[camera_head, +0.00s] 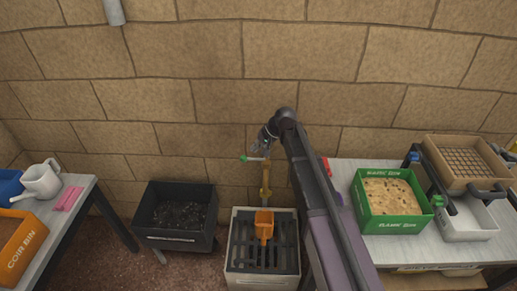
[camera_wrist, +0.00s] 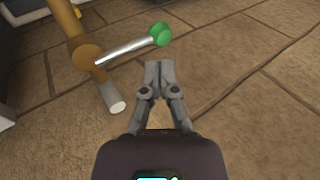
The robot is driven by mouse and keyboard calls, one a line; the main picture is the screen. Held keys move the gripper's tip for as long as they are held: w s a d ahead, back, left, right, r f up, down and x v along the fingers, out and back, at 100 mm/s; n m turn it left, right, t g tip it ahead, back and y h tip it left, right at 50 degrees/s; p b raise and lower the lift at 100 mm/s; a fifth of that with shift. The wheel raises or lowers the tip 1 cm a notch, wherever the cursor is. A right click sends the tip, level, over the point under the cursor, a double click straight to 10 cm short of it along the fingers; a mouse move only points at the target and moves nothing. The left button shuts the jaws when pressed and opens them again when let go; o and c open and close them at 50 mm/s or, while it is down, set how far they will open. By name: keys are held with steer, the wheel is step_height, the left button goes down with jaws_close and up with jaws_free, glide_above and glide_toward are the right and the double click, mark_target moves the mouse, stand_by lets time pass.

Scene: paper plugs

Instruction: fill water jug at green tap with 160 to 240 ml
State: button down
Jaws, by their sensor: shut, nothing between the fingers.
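The green tap has a brass body (camera_head: 265,178) on the wall. Its pale lever points left, with a green knob (camera_head: 243,158) at the end. In the wrist view the lever runs from the brass body (camera_wrist: 87,57) to the green knob (camera_wrist: 160,35). My gripper (camera_wrist: 158,75) is shut and empty, its fingertips apart from the knob in that picture. In the head view my gripper (camera_head: 258,147) is just above the lever. An orange jug-like vessel (camera_head: 264,228) is below the tap on a dark grate. I cannot see any water in it.
A white watering can (camera_head: 43,181) and orange coir bin (camera_head: 18,245) are on the left table. A black bin (camera_head: 175,215) stands left of the grated sink (camera_head: 236,262). A green bin (camera_head: 388,222) and seed tray (camera_head: 465,162) are on the right table.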

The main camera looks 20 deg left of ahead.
mark_target(246, 157)
steer(key=shift+b+x, duration=1.6)
steer(key=shift+x, duration=0.75)
